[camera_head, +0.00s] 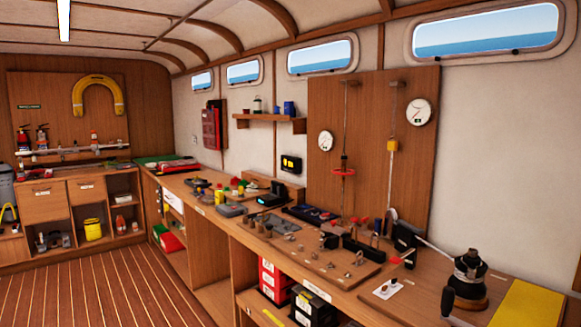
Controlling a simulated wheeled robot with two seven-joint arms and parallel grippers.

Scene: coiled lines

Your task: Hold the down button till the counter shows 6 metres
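A small white plate (388,288) with small dark and red marks lies on the front of the bench, left of the winch; it may carry the buttons, but I cannot tell which is down. A black box with yellow display patches (291,164) hangs on the wall above the bench; it may be the counter, but its figures are too small to read. A dark device with a lit cyan screen (265,200) stands further left on the bench, also unreadable. Neither of my grippers shows in this view.
A black winch (470,268) stands on the bench at right, beside a yellow mat (528,303). A wooden backboard (365,140) carries two round gauges (419,112) and hanging lines. Tools and shackles crowd the bench's middle. The striped floor (100,290) at left is clear.

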